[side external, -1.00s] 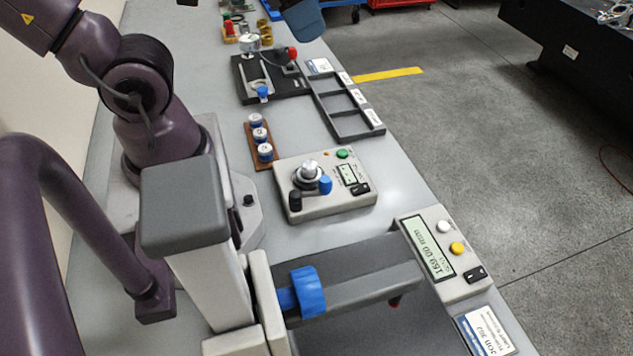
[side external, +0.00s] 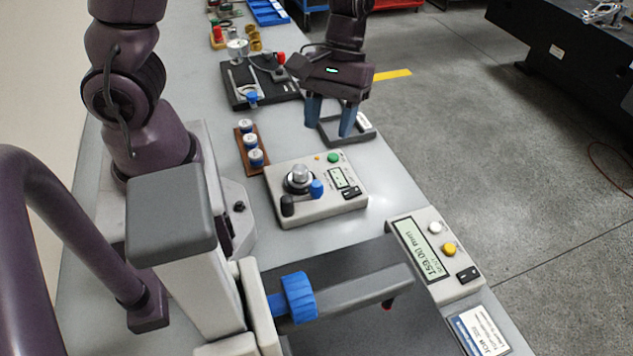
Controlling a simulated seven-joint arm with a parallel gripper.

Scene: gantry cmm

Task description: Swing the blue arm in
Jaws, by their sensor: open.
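A pale control box (side external: 330,207) sits mid-bench. On it is a round metal spindle (side external: 299,176) with a short blue-tipped arm (side external: 316,189) to its right and a black-tipped one (side external: 288,205) to its front left. The blue tip stands upright, out from the spindle, on the side toward the small display. My gripper (side external: 330,122) points down beyond the box, above the grey tray. Its two blue fingers are apart with nothing between them.
A gantry beam with a blue knob (side external: 298,297) stands in the foreground, beside a readout box (side external: 437,257). A black fixture (side external: 259,88) with a dial and blue knob lies behind. The bench's right edge is near.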

